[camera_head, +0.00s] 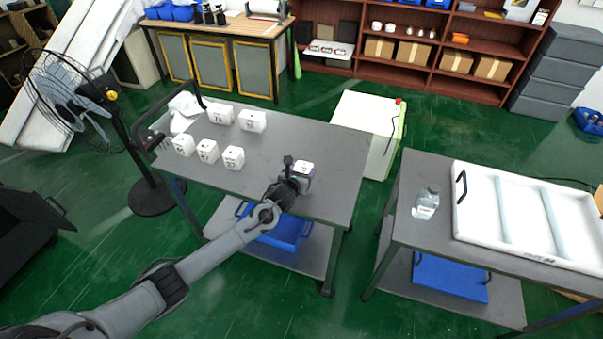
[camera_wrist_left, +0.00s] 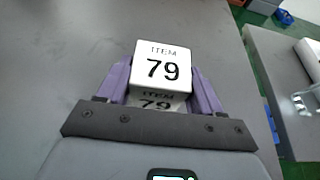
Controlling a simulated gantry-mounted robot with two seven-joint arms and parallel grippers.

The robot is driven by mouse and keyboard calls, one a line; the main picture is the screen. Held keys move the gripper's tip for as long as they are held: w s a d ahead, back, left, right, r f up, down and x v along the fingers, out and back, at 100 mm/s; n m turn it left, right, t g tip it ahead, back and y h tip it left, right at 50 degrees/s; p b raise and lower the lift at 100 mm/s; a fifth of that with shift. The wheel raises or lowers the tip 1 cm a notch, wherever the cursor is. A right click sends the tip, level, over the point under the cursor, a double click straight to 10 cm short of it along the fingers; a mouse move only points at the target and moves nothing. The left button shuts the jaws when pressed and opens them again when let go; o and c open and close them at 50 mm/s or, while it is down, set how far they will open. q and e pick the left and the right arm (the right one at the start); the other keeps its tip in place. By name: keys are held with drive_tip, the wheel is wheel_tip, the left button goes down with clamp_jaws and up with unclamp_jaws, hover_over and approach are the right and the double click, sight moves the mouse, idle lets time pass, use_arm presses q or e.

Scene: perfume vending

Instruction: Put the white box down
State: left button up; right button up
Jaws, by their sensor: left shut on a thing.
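A white box (camera_wrist_left: 163,68) marked "ITEM 79" sits between the purple fingers of my left gripper (camera_wrist_left: 163,90) in the left wrist view. The gripper is shut on it. In the head view my left gripper (camera_head: 291,180) reaches over the near right part of the grey cart top (camera_head: 325,150), with the white box (camera_head: 304,169) at its tip. The box is upright, at or just above the cart top; I cannot tell whether it touches. My right gripper is not in view.
Several other white boxes (camera_head: 233,157) stand on the cart's left half. A second cart (camera_head: 405,225) at the right holds a clear bottle (camera_head: 425,203) and a white tray (camera_head: 458,222). The cart top right of the gripper is clear. A fan (camera_head: 75,100) stands at the left.

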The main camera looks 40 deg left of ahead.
use_arm(q)
drive_tip(key=shift+f, duration=0.2)
drive_tip(key=o, duration=1.1)
drive_tip(key=shift+c, duration=0.2)
drive_tip(key=shift+r, duration=0.15)
